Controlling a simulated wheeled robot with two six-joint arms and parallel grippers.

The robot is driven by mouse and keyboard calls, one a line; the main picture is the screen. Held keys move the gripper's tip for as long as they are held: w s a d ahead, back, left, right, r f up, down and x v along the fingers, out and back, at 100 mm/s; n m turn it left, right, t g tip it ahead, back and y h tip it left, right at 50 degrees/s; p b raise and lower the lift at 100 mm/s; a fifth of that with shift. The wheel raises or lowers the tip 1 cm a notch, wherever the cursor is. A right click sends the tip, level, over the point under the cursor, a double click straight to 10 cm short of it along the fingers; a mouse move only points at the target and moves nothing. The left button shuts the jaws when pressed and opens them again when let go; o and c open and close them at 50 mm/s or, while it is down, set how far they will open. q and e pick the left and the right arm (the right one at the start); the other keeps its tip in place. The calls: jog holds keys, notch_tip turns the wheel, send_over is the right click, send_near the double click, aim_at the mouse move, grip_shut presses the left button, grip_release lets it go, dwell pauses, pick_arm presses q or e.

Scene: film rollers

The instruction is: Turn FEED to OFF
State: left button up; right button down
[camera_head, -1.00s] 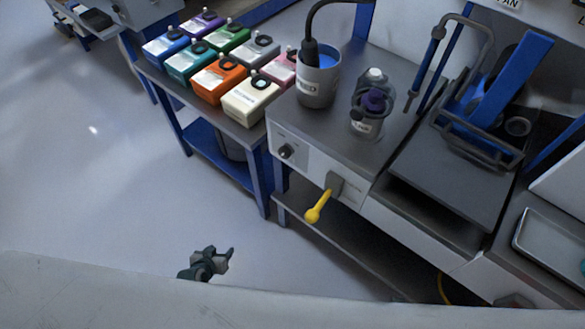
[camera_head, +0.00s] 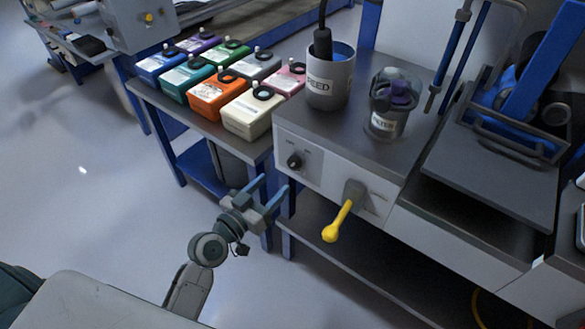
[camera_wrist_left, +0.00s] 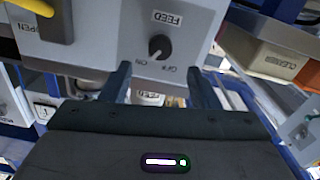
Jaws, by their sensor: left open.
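The FEED knob (camera_head: 294,160) is a small black dial on the grey front panel of the machine (camera_head: 328,172). In the left wrist view the knob (camera_wrist_left: 159,47) shows upside down with its FEED label (camera_wrist_left: 168,18) and the ON and OFF marks. I cannot surely tell which mark it points at. My left gripper (camera_head: 269,189) is open and empty, below and left of the knob in the head view. In the left wrist view its two fingers (camera_wrist_left: 159,72) point toward the panel, on either side of the knob's line, apart from it. My right gripper is not in view.
A yellow lever (camera_head: 338,222) sticks out of the panel right of the knob. A FEED cup (camera_head: 328,85) and a FILTER jar (camera_head: 385,122) stand on top. Several coloured bottles sit on the blue bench (camera_head: 180,120) to the left. The floor in front is clear.

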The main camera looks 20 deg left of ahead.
aim_at(291, 167)
pick_arm(q)
jog(key=p+x, duration=0.1)
jog(key=x, duration=0.7)
jog(key=shift+w+f, duration=0.1)
jog(key=shift+w, duration=0.1)
jog(key=c, duration=1)
